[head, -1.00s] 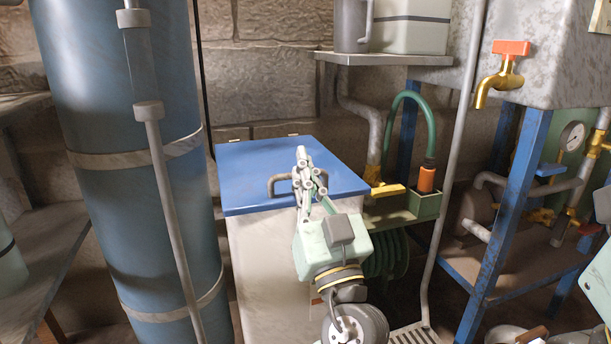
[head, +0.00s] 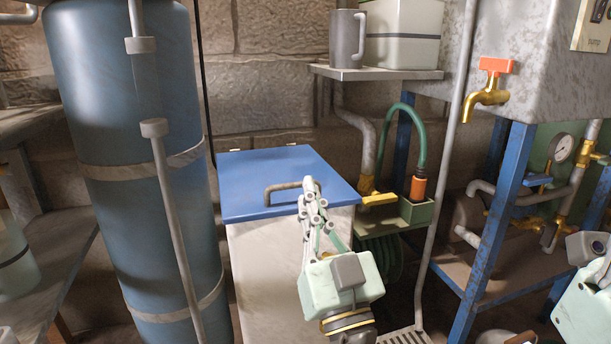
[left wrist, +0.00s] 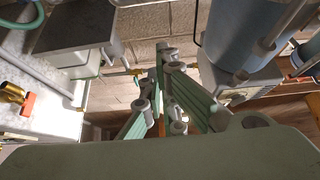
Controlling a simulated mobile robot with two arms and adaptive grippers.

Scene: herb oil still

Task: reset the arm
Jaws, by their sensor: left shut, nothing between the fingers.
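My left gripper (head: 312,192) is shut and empty. In the head view it points up in front of the blue-lidded white bin (head: 245,205), and its fingertips overlap the right end of the lid's grey handle (head: 290,188). I cannot tell whether they touch it. In the left wrist view the green, jointed fingers (left wrist: 168,90) stand close together with nothing between them. My right gripper's pale green body (head: 583,300) shows at the right edge of the head view. Its fingertips do not show clearly.
A tall blue cylinder (head: 135,190) stands left of the bin. To the right are a green holder (head: 415,211) with a hose, a grey pole, and a blue frame (head: 492,230) under a tank with a brass tap (head: 486,92). A shelf (head: 375,73) holds a grey mug (head: 347,38).

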